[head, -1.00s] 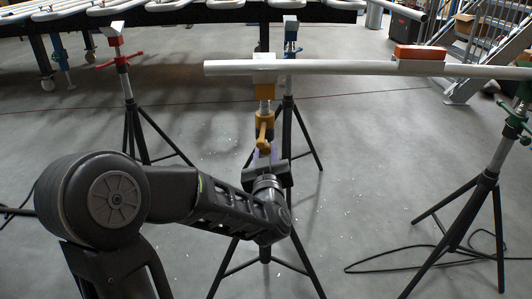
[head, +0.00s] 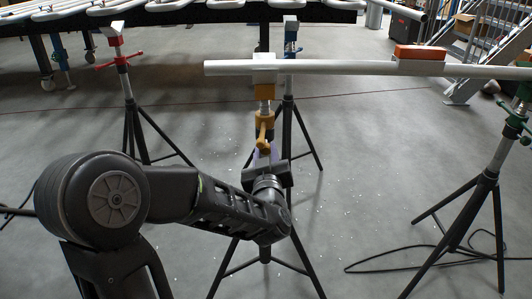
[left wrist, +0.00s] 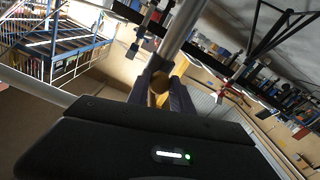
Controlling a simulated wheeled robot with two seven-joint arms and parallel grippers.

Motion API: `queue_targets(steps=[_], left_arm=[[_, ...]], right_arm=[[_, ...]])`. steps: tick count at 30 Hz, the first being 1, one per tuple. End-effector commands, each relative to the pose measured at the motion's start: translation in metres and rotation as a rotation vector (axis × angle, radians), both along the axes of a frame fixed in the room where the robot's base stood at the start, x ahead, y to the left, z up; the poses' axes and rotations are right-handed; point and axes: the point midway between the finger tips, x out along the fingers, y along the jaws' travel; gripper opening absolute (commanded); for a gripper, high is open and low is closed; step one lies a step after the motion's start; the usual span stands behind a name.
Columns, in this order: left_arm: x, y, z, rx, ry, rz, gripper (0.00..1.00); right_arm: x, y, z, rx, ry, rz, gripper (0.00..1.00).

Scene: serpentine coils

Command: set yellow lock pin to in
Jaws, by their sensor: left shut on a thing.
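The yellow lock pin (head: 262,132) sticks out toward me from the yellow collar (head: 265,117) on the middle tripod stand. My left gripper (head: 264,156) is at the near end of the pin, with its fingers shut on it. In the left wrist view the fingers (left wrist: 161,92) stand on both sides of a yellow piece (left wrist: 159,85), the pin's end. How deep the pin sits in the collar cannot be told. My right gripper is not in view.
A long grey pipe (head: 330,67) lies across the middle stand and reaches toward the green-topped stand (head: 515,125) at right. A red-topped stand (head: 122,62) is at left, a blue-topped one (head: 290,45) behind. Cables lie at lower right.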

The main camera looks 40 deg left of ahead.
Motion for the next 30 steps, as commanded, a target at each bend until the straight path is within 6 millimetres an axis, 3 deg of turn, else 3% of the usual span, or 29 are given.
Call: queue_targets(steps=[8,15,23,24,30], left_arm=[[0.001,0.001,-0.001,0.0,0.0,0.001,0.0],[0.022,0.017,-0.001,0.001,-0.002,0.001,0.0],[0.023,0.018,0.0,0.002,0.001,0.001,0.0],[0.023,0.018,0.001,0.003,0.0,0.001,0.3],[0.023,0.017,0.0,0.002,0.0,0.0,0.47]], right_arm=[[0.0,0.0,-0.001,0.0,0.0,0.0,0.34],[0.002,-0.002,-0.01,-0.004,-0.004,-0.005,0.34],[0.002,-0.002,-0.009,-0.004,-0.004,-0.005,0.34],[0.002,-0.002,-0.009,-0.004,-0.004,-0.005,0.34],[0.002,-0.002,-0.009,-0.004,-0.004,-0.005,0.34]])
